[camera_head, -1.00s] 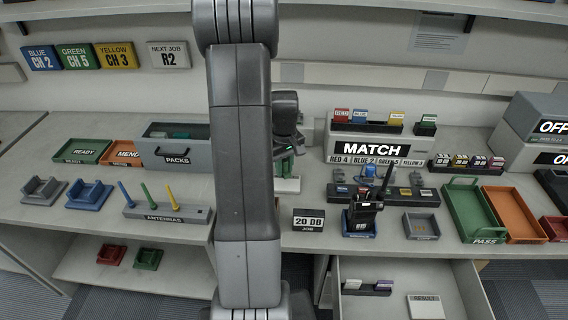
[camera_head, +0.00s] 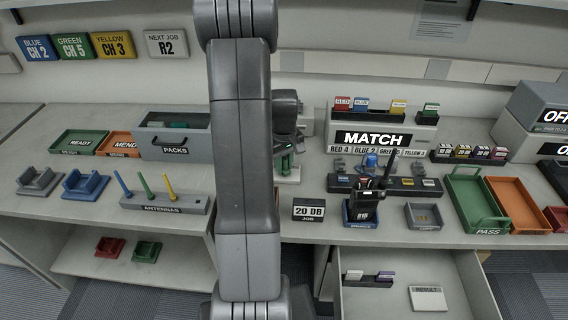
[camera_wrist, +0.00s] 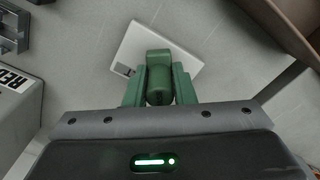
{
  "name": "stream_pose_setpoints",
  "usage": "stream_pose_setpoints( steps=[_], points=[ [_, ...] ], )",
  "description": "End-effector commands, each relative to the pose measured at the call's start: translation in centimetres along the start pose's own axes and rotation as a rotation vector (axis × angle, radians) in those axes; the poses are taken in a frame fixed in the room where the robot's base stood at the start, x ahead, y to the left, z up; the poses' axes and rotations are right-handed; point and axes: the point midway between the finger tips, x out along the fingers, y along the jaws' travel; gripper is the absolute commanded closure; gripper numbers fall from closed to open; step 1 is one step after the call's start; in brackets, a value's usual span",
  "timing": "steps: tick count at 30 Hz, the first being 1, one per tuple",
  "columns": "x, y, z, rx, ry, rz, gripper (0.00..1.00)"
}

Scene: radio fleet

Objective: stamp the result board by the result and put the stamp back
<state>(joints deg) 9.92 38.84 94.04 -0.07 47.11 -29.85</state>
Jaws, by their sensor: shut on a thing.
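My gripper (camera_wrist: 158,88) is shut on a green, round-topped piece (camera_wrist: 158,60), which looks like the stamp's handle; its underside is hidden. In the wrist view a white square block (camera_wrist: 128,46) with a small dark mark lies below it; I cannot tell whether they touch. In the head view my gripper (camera_head: 286,160) is partly behind my arm, left of the MATCH box, above a pale block (camera_head: 288,176) on the counter. The white result board (camera_head: 428,298) lies in the open drawer at the lower right, its lettering blurred.
The open drawer (camera_head: 470,285) also holds a dark rack (camera_head: 368,280). A radio (camera_head: 365,205) stands upright in a blue cradle, near the 20 DB sign (camera_head: 308,210). The MATCH box (camera_head: 345,125) and the green PASS tray (camera_head: 472,195) stand to the right.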

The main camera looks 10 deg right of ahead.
Motion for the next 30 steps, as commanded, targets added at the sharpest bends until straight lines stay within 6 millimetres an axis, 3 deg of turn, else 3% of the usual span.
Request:
stream_pose_setpoints(
  steps=[30],
  points=[
    [1.0,0.0,0.0,0.000,0.000,0.000,0.92]
  ],
)
